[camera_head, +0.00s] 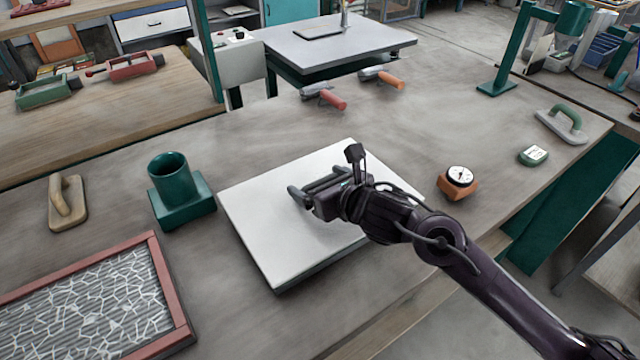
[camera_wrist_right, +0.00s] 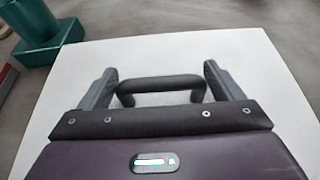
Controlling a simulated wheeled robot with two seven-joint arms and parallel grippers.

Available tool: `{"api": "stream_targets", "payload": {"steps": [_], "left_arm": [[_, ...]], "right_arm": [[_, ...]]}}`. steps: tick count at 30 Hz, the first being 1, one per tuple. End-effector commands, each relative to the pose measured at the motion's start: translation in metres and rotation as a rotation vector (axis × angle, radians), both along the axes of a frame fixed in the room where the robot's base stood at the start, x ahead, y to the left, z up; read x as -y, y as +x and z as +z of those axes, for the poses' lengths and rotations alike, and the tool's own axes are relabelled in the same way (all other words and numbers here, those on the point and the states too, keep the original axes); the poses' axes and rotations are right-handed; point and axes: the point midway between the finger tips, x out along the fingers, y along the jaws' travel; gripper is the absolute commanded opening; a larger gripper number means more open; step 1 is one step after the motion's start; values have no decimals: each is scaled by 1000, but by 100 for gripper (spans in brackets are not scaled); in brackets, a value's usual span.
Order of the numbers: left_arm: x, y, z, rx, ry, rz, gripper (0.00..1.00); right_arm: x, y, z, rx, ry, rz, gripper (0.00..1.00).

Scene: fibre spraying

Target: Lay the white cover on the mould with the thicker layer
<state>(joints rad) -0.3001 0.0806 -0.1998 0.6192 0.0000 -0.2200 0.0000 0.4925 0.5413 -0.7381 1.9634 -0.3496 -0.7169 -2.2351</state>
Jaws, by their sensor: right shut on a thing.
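The white cover (camera_head: 262,222) is a flat square panel in the middle of the bench in the head view. It fills much of the right wrist view (camera_wrist_right: 180,52). My right gripper (camera_head: 318,188) is over its middle and shut on its dark bar handle (camera_wrist_right: 160,84), one finger at each end. A darker edge shows below the cover's near side; I cannot tell whether something lies under it. A mould with a red frame (camera_head: 170,285) is at lower left, with a web of white fibres over a grey bed. My left gripper is not in view.
A green cup on a square base (camera_head: 180,196) stands close to the cover's left edge. A wooden float (camera_head: 67,203) is farther left. An orange dial gauge (camera_head: 458,182) stands to the right. Two hand tools (camera_head: 323,95) lie behind. Bare bench lies between mould and cover.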

Motion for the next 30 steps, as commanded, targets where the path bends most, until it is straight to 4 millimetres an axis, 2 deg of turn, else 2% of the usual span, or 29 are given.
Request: {"api": "stream_targets", "payload": {"steps": [13, 14, 16, 26, 30], "left_arm": [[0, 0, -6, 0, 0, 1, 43], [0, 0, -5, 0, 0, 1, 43], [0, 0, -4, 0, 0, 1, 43], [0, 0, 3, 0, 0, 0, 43], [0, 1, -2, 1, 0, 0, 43]], "right_arm": [[0, 0, -6, 4, 1, 0, 53], [0, 0, -7, 1, 0, 0, 89], [0, 0, -6, 1, 0, 0, 99], [0, 0, -1, 1, 1, 0, 100], [12, -15, 4, 4, -3, -1, 100]]}}
